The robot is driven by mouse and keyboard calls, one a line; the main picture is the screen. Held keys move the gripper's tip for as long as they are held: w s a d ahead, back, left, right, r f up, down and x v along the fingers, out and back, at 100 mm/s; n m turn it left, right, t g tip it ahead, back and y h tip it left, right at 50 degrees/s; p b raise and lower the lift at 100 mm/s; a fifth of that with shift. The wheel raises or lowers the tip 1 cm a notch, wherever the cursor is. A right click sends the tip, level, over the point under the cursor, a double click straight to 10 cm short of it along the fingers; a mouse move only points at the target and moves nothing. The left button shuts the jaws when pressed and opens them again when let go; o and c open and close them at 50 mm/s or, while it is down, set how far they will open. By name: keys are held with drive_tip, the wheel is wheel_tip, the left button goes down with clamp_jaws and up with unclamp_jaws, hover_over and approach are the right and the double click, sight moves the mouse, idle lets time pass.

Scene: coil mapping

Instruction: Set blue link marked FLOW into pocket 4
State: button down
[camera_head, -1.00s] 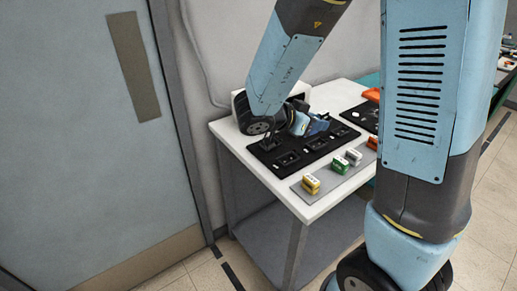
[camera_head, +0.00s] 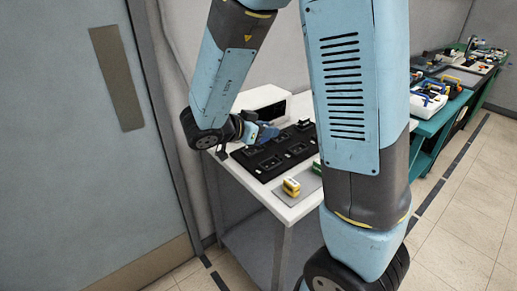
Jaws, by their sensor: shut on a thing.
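My gripper (camera_head: 222,152) is small and dark under my wrist, at the left edge of the white table, just left of the black tray. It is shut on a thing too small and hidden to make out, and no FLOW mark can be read. The black tray (camera_head: 240,155) has several dark pockets; their numbers are not readable, so I cannot tell which is pocket 4. No blue link shows on the visible part of the grey mat (camera_head: 277,192).
A yellow block (camera_head: 291,187) lies on the mat; a green block (camera_head: 316,167) is partly behind my arm. A white box (camera_head: 262,99) stands behind the tray. My arm hides the table's right part. A door (camera_head: 70,150) is at left; green benches (camera_head: 428,128) stand at right.

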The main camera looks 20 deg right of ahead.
drive_tip(key=w+f, duration=0.4)
drive_tip(key=w, duration=0.5)
hover_over(257, 149)
drive_tip(key=f, duration=0.5)
drive_tip(key=shift+s+a+f, duration=0.1)
drive_tip(key=shift+s+f, duration=0.1)
drive_tip(key=shift+w+f, duration=0.1)
drive_tip(key=shift+f, duration=0.05)
wheel_tip(257, 149, down, 3)
drive_tip(key=shift+w+f, duration=0.1)
drive_tip(key=shift+f, duration=0.05)
